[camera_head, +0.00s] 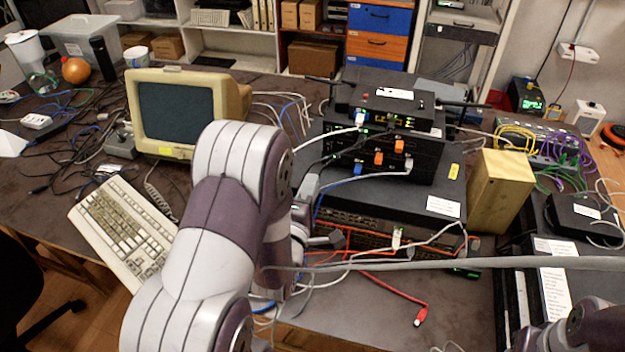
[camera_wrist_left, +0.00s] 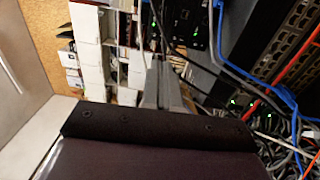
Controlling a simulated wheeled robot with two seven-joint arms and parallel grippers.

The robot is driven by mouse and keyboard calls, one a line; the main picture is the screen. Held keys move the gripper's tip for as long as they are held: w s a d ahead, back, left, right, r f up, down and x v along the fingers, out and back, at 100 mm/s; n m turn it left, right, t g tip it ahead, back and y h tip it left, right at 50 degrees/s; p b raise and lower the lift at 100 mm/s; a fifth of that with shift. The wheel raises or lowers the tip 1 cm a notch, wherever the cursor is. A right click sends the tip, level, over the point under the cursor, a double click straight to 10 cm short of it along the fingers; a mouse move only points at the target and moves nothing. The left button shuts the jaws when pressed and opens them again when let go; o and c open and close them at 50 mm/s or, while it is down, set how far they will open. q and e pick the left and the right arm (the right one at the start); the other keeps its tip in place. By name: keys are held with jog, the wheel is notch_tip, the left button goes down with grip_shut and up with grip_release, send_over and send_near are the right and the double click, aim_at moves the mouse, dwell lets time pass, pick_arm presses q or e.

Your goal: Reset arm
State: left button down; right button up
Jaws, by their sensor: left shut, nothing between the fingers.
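My left arm (camera_head: 215,230) comes up from the bottom of the head view and bends over the front of the table. My left gripper (camera_head: 332,240) shows partly behind the arm, in front of the stacked network devices (camera_head: 385,150). In the left wrist view the two grey fingers of my left gripper (camera_wrist_left: 161,85) are together with nothing between them. Cables and the devices' green lights lie close to its right there. A part of my right arm (camera_head: 590,328) shows at the bottom right corner of the head view; its gripper is out of the picture.
An old monitor (camera_head: 178,112) and a keyboard (camera_head: 125,228) stand left of my arm. A wooden block (camera_head: 500,190) stands right of the devices. A thick grey cable (camera_head: 470,264) crosses the front. A red cable (camera_head: 395,290) lies on the table, which has bare room around it.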

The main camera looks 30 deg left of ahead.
pick_arm(q)
jog(key=shift+w, duration=0.1)
dwell(0.3)
jog(key=s+d+f+m+g+h, duration=0.15)
jog(key=s+f+m+g, duration=0.25)
jog(key=f+m+g, duration=0.65)
jog(key=s+d+m+g+h+p, duration=0.1)
jog(key=s+d+m+g+h, duration=0.1)
jog(key=s+d+m+g, duration=0.35)
jog(key=s+d+r+m+p, duration=0.1)
jog(key=s+d+r+m, duration=0.1)
jog(key=r, duration=0.5)
jog(key=shift+s+d+m+g+h, duration=0.4)
jog(key=shift+s+m, duration=0.35)
jog(key=shift+m, duration=0.65)
